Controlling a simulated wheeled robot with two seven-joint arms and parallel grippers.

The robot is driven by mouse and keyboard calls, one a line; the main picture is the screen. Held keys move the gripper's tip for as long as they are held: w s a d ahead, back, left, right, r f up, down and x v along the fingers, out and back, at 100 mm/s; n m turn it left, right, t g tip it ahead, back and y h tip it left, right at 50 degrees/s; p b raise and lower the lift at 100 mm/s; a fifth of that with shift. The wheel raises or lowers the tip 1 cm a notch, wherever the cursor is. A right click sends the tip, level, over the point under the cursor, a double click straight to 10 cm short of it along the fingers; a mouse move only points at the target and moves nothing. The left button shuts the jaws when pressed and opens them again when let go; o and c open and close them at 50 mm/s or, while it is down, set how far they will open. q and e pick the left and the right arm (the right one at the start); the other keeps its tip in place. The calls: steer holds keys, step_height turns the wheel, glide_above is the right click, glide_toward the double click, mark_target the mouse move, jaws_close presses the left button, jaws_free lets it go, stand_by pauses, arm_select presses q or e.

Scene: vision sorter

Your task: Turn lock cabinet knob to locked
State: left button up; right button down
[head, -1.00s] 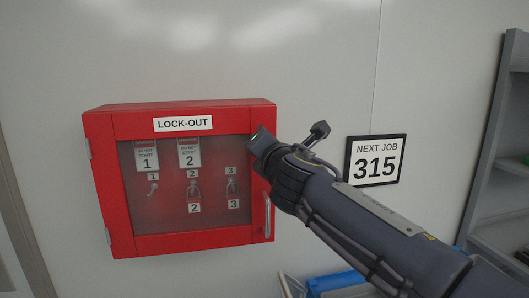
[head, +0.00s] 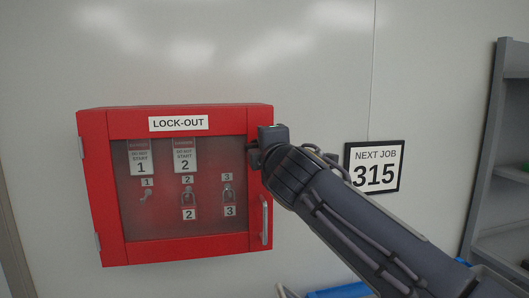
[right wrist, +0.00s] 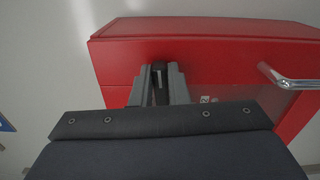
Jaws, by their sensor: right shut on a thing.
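The red lock-out cabinet (head: 183,256) hangs on the wall in the head view, its clear-fronted door closed. The cabinet also fills the upper right of the right wrist view (right wrist: 205,52). My right gripper (head: 258,150) is at the cabinet's upper right front, beside the door window. In the right wrist view, the fingers of my right gripper (right wrist: 160,88) are shut on the dark knob (right wrist: 159,70). The knob's markings are hidden, so I cannot tell which setting it points to. My left gripper is not in view.
A silver door handle (head: 265,220) stands out below my right gripper and also shows in the right wrist view (right wrist: 288,78). Tags and padlocks hang behind the window. A "NEXT JOB 315" sign (head: 375,167) is on the wall at right, and grey shelves (head: 506,160) stand farther right.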

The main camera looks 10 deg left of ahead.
stand_by(0.5)
steer(key=c, duration=1.4)
jaws_free()
steer(key=b+v, duration=0.3)
steer(key=v, duration=0.5)
steer(key=shift+w, duration=0.1)
